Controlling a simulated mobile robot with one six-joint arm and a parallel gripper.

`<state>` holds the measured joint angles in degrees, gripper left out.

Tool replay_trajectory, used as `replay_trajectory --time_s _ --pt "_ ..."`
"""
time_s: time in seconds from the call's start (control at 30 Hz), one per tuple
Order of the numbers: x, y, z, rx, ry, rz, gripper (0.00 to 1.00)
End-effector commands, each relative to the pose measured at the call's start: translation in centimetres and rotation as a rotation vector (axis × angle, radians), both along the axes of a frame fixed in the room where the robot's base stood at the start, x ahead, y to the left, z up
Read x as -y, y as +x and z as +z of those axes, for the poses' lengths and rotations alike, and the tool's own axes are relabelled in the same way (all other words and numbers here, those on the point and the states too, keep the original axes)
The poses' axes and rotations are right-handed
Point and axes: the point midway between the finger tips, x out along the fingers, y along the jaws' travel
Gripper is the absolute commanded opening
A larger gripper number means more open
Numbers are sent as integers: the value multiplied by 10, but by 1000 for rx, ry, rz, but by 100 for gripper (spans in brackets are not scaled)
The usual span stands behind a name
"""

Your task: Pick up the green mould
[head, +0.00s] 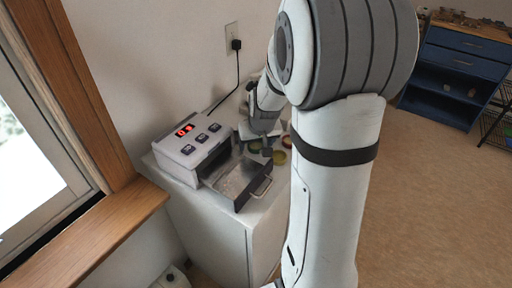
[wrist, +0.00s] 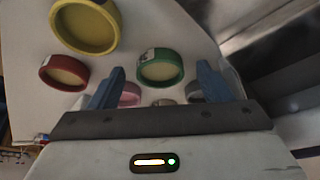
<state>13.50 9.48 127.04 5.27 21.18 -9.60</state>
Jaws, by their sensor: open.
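The green mould (wrist: 160,68) is a small round ring with a tan inside. In the wrist view it lies on the white top, between and just beyond the fingertips of my gripper (wrist: 160,78). My gripper is open and empty, with one blue-grey finger on each side. In the head view my gripper (head: 266,146) is low over the cabinet top beside the machine. A small green thing there (head: 254,147) is partly hidden by the gripper; I cannot tell surely that it is the mould.
A yellow mould (wrist: 85,25) and a red mould (wrist: 64,72) lie left of the green one. A pink ring (wrist: 130,95) is partly behind the left finger. A white machine (head: 190,140) with an open metal drawer (head: 238,182) stands on the white cabinet (head: 262,225).

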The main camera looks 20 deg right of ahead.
Motion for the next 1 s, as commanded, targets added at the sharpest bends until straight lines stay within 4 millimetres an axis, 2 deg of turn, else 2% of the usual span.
replay_trajectory --time_s 0.23,0.8,1.0 --pt "0 1 -1 1 0 -1 72" --pt "1 1 -1 1 1 -2 25" --pt "1 1 -1 1 0 -2 24"
